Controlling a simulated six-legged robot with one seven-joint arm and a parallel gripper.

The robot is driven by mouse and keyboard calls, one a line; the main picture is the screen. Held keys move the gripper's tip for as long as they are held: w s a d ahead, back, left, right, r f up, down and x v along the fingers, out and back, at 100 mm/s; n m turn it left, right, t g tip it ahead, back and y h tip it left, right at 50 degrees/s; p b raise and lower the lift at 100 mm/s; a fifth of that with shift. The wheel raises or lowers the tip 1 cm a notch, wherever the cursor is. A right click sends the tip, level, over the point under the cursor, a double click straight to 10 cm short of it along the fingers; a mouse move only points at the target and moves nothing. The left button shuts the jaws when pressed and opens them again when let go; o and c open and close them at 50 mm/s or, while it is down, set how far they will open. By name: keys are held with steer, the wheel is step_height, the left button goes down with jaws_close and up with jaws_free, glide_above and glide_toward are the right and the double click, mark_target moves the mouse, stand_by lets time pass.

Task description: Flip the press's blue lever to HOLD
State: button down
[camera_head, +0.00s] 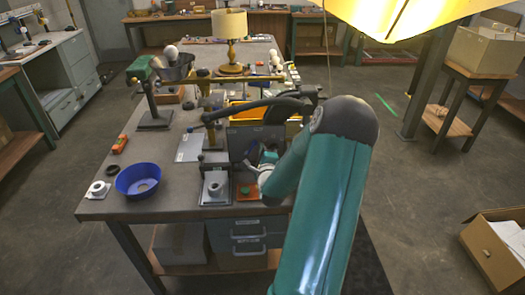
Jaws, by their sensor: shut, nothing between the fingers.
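The press (214,158) appears to be the upright fixture near the front edge of the workbench, with a grey base plate holding a pale round part (215,188). A black curved bar reaches from its top toward my arm. I cannot make out a blue lever or a HOLD mark on it; they are too small or hidden. My teal arm rises from the bottom right and bends at a dark elbow. My gripper (251,164) is low at the right of the press, small and partly hidden by my arm; its fingers look shut and empty. I cannot tell whether it touches anything.
A blue bowl-shaped shade (138,180) and a white ring part (98,189) lie at the bench's front left. An orange pad with a green disc (246,190) is right of the press base. A lamp (230,38) stands farther back. A yellow shade hangs at upper right.

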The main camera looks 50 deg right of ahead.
steer(key=shift+w+a+r+n, duration=0.15)
steer(key=shift+r+n, duration=0.1)
steer(key=shift+n, duration=0.15)
steer(key=n, duration=0.1)
steer(key=w+a+r+n, duration=0.1)
steer(key=n, duration=0.1)
steer(key=w+a+n, duration=0.1)
steer(key=n, duration=0.1)
steer(key=shift+w+r, duration=0.1)
steer(key=shift+r, duration=0.25)
steer(key=n, duration=0.1)
steer(key=w+a+n, duration=0.1)
steer(key=n, duration=0.1)
steer(key=shift+w+a+r+n+g+y, duration=0.15)
steer(key=shift+w+a+n+g+y, duration=0.05)
steer(key=shift+w+n+g+y, duration=0.1)
steer(key=shift+w+a, duration=0.2)
steer(key=shift+w, duration=0.05)
steer(key=shift+w, duration=0.1)
steer(key=shift+a, duration=0.2)
